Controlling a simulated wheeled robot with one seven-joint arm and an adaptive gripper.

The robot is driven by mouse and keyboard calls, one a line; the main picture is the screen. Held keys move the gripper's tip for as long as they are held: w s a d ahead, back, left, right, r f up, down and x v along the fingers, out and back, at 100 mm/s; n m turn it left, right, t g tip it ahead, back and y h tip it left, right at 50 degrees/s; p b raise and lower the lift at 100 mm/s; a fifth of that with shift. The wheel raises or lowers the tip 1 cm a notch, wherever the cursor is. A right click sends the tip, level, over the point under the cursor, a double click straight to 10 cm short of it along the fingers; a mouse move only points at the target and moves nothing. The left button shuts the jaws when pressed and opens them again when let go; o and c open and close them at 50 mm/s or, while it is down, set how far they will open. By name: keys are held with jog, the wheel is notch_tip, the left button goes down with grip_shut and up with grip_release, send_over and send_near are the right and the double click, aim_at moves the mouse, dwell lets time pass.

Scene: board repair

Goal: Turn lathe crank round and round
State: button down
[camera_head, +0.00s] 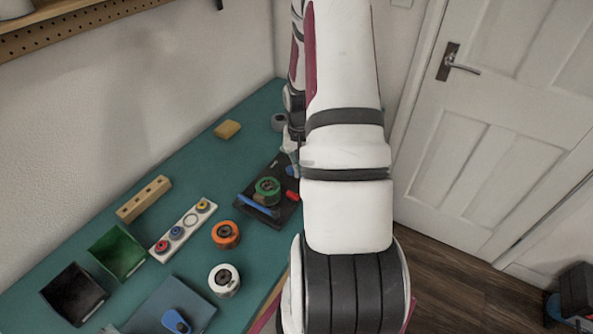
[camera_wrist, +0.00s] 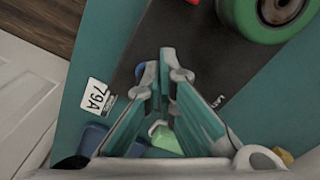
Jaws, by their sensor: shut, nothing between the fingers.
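The lathe is a dark board (camera_head: 246,200) with a green wheel (camera_head: 267,188), a blue bar (camera_head: 258,206) and a small red part (camera_head: 292,196) near its right edge. In the wrist view the board (camera_wrist: 200,45) carries the green wheel (camera_wrist: 268,18) at the top right and a bit of red (camera_wrist: 192,2) at the top edge. I cannot tell which part is the crank. My gripper (camera_wrist: 163,62) is shut and empty over the board, left of and below the wheel in that view. A small blue thing (camera_wrist: 140,70) is mostly hidden behind a fingertip. My arm hides much around the gripper in the head view.
An orange ring (camera_head: 226,234), a white ring (camera_head: 224,280) and a white strip with coloured knobs (camera_head: 183,230) lie on the teal table. A green bin (camera_head: 118,251) and a black bin (camera_head: 73,293) stand at the lower left. A yellow block (camera_head: 227,129) lies farther back.

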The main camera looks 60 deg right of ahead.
jog(key=shift+s+f+b, duration=0.1)
jog(key=shift+f+b, duration=0.4)
jog(key=shift+f, duration=0.8)
